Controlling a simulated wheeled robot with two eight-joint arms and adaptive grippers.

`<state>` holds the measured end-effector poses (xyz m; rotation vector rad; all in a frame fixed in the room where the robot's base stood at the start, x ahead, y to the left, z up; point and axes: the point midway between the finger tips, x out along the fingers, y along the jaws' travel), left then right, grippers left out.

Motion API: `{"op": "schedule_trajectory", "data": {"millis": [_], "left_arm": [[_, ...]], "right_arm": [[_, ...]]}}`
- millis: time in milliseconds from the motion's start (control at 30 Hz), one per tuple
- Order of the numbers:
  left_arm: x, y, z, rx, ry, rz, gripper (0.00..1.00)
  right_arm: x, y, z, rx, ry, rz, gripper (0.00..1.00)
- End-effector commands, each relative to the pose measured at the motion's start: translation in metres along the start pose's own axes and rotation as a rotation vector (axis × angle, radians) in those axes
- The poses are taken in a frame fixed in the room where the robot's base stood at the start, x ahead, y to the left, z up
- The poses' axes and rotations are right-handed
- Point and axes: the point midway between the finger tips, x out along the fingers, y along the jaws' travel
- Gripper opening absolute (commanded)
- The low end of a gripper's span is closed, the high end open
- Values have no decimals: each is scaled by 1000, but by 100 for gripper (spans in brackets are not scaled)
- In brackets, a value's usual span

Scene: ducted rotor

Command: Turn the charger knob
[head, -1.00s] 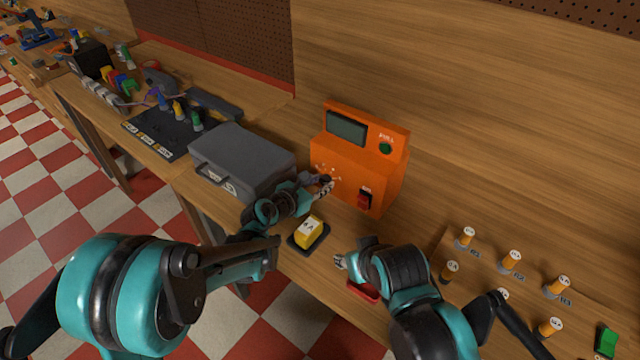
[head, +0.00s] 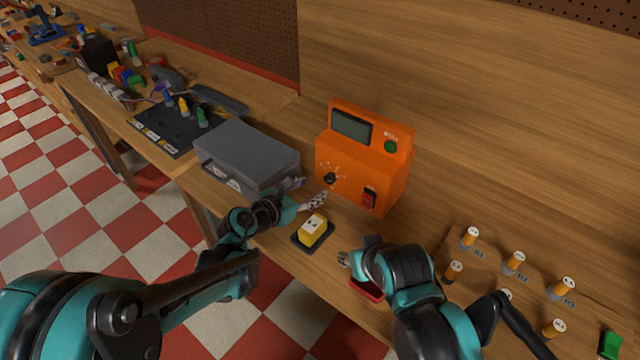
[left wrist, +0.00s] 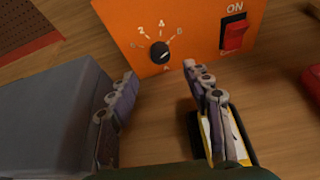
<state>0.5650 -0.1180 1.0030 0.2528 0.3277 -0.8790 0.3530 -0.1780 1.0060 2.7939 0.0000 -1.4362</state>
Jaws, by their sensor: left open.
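The orange charger (head: 362,165) stands on the bench against the wooden wall, with a dark screen and a green button. Its black knob (head: 330,178) is on the lower left of the front face and shows fully. In the left wrist view the knob (left wrist: 159,52) sits below an arc of printed numbers. My left gripper (head: 306,193) is open and empty, in front of and a little below the knob, apart from it. In the left wrist view its two fingers (left wrist: 160,86) stand wide to either side. My right gripper (head: 345,262) is low over the bench; its fingers are partly hidden by the wrist.
A red ON switch (head: 369,197) is right of the knob. A grey case (head: 247,155) stands close left of my left gripper. A yellow block (head: 313,229) sits on a dark pad below it. A red object (head: 366,288) is beside my right gripper.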

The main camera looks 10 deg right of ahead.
Motion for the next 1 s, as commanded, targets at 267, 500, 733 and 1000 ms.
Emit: {"op": "schedule_trajectory", "data": {"millis": [267, 500, 733, 1000], "left_arm": [[-40, 0, 0, 0, 0, 0, 50], [-45, 0, 0, 0, 0, -1, 50], [-45, 0, 0, 0, 0, -1, 50], [-58, 14, 25, -129, -87, 54, 50]], "right_arm": [[0, 0, 0, 0, 0, 0, 40], [0, 0, 0, 0, 0, 0, 40], [0, 0, 0, 0, 0, 0, 40], [0, 0, 0, 0, 0, 0, 40]]}}
